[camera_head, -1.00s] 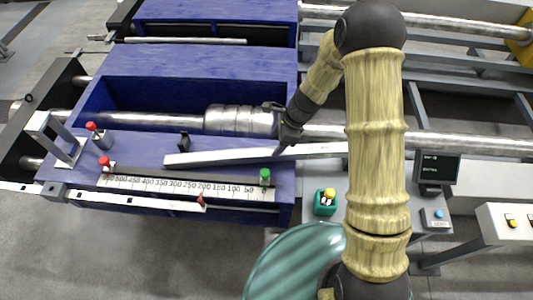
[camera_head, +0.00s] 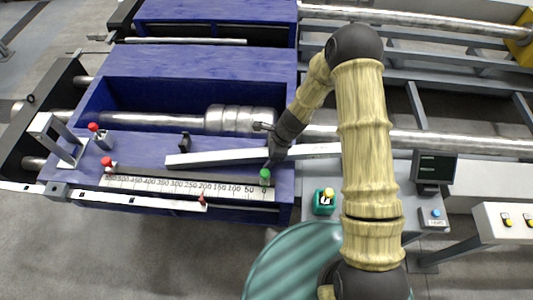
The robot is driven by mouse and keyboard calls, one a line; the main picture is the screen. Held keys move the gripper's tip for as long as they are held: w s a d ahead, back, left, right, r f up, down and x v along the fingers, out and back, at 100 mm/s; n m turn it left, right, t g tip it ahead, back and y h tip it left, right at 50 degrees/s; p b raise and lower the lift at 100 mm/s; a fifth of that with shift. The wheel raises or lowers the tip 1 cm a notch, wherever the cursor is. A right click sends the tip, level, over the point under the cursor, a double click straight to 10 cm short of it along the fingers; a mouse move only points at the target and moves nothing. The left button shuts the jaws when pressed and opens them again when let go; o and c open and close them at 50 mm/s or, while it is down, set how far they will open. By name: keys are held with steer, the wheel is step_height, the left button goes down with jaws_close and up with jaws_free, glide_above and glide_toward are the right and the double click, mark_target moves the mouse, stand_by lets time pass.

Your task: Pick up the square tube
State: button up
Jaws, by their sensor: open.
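The square tube (camera_head: 220,157) is a long pale bar lying across the blue runout table (camera_head: 165,62), behind the ruled scale. Its right end runs out past the table's right edge and behind my arm. My gripper (camera_head: 270,163) is dark and reaches down at the tube, right of its middle, close to the green-topped post. The jaws are open. They overlap the tube in this view, and I cannot tell whether they touch it or straddle it.
A ruled scale (camera_head: 190,188) runs along the front, with a green-topped post (camera_head: 265,175) and red knobs (camera_head: 108,162) near it. A small black block (camera_head: 184,142) stands behind the tube. A shiny round bar (camera_head: 240,119) lies further back. A green button box (camera_head: 324,203) stands right.

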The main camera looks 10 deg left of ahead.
steer(key=shift+a+f, duration=0.25)
steer(key=shift+f, duration=0.3)
steer(key=shift+r, duration=0.1)
jaws_close()
